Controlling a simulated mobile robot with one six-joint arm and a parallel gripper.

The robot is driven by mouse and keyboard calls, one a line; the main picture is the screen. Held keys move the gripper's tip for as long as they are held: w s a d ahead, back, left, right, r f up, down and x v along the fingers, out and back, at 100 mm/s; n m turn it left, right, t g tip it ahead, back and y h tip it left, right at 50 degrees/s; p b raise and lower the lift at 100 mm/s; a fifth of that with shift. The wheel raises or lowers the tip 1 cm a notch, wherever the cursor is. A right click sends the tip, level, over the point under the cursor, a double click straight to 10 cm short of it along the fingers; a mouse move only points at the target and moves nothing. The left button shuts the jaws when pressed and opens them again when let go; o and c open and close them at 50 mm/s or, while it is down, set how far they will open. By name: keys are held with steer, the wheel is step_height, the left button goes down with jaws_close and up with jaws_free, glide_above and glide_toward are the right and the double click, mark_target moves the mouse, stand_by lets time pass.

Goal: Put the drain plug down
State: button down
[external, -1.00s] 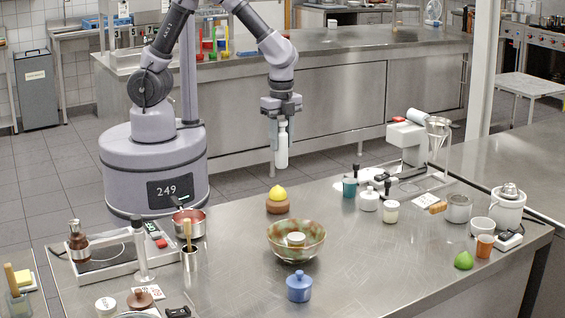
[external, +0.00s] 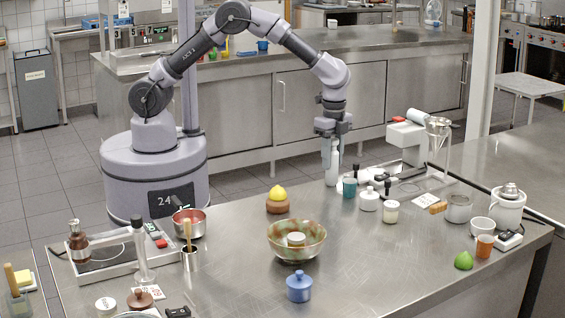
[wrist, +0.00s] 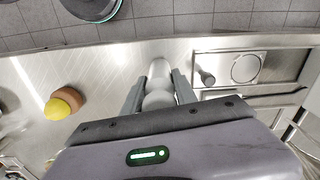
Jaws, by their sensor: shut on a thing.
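My gripper (external: 331,150) is shut on a white bottle-shaped thing (external: 332,168), upright, with a narrow neck. Its base is over the back edge area of the steel counter (external: 220,262); I cannot tell whether it touches the surface. In the wrist view the pale thing (wrist: 159,72) is between the two fingers of my gripper (wrist: 159,90). I cannot tell from its shape whether it is the drain plug. No other thing in view is clearly a drain plug.
A yellow-topped brown pot (external: 277,201) is to the left. A patterned bowl (external: 283,250) is in front. The counter between bowl and jars is clear.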

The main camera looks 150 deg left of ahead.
steer(key=shift+r, duration=0.1)
steer(key=c, duration=1)
jaws_free()
steer(key=shift+o, duration=0.2)
